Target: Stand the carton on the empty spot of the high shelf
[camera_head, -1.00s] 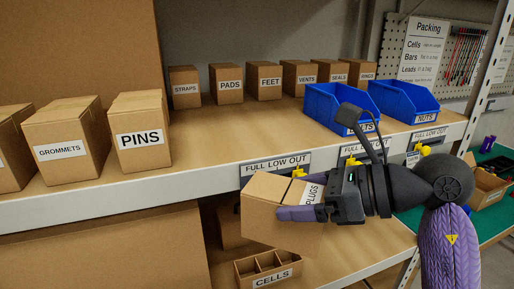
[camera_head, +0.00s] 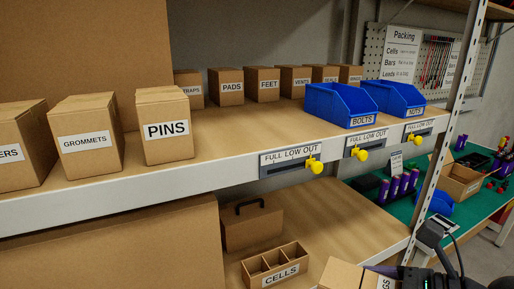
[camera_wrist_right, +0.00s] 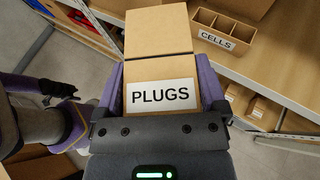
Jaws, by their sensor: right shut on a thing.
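The carton labelled PLUGS (camera_wrist_right: 161,70) is held in my right gripper (camera_wrist_right: 162,88), with a purple finger on each side of it in the right wrist view. In the head view the carton (camera_head: 345,275) is partly cut off at the bottom edge, below the high shelf and in front of the lower shelf. The high shelf (camera_head: 225,150) has a bare stretch of board between the PINS carton (camera_head: 165,125) and the blue BOLTS bin (camera_head: 341,105). My left gripper is not identifiable in the head view.
GROMMETS carton (camera_head: 86,135) stands left of PINS. A row of small cartons, including PADS (camera_head: 230,87), stands at the back. Yellow knobs (camera_head: 314,165) stick out from the shelf's front edge. The CELLS tray (camera_head: 275,265) is on the lower shelf. A shelf upright (camera_head: 440,130) stands at right.

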